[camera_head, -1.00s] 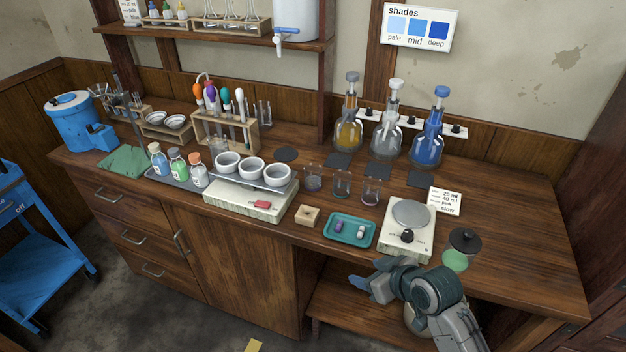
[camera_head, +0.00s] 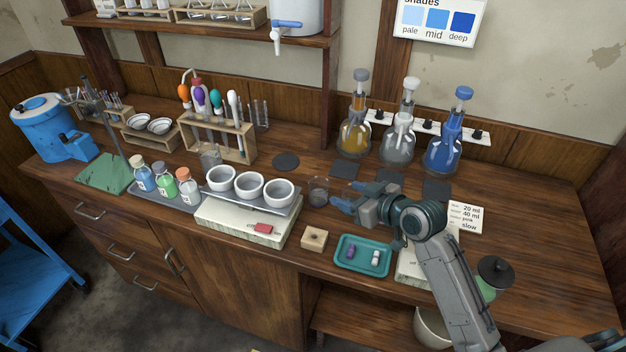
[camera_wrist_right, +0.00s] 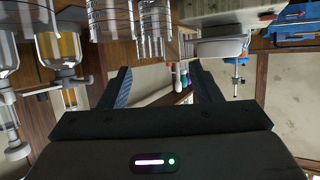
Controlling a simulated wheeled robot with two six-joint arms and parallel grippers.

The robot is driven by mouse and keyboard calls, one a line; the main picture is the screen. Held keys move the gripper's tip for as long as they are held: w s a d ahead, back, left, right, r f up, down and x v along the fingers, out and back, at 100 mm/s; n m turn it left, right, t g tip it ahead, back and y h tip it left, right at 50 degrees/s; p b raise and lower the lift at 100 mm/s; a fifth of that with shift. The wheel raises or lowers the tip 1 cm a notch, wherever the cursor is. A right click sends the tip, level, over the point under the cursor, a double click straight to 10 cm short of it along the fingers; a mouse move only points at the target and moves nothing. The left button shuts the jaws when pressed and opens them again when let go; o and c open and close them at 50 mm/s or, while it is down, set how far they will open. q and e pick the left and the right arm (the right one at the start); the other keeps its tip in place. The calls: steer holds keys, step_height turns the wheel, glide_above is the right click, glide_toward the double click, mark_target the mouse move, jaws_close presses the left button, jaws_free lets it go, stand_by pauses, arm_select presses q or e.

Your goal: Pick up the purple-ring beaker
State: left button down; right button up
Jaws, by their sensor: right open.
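A small clear glass beaker (camera_head: 318,190) stands on the bench just left of my right gripper's fingertips. A faint dark purplish tint shows in it, but I cannot make out a ring colour clearly. The other beakers in that row are largely hidden behind my right gripper in the head view. My right gripper (camera_head: 350,196) is open and empty, reaching left over the row, its blue-tipped fingers pointing toward the visible beaker. In the right wrist view, clear glass beakers (camera_wrist_right: 150,28) hang inverted at the top, above the spread fingers (camera_wrist_right: 162,88). My left gripper is out of view.
A teal tray (camera_head: 362,270) and small wooden block (camera_head: 313,238) lie in front. Stoppered flasks with yellow (camera_head: 355,138), clear (camera_head: 397,146) and blue (camera_head: 443,154) contents stand behind my arm.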

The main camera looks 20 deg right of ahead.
mark_target(312, 181)
steer(key=p+x, duration=0.1)
steer(key=x, duration=0.2)
steer(key=p+x, duration=0.1)
steer(key=x, duration=0.2)
steer(key=p+x, duration=0.1)
steer(key=x, duration=0.2)
steer(key=shift+w+d+f, duration=0.15)
steer(key=shift+w+f, duration=0.05)
steer(key=shift+w, duration=0.1)
steer(key=shift+p+x, duration=0.3)
steer(key=shift+x, duration=0.5)
steer(key=shift+s+f, duration=0.1)
steer(key=shift+c, duration=0.3)
steer(key=c, duration=0.7)
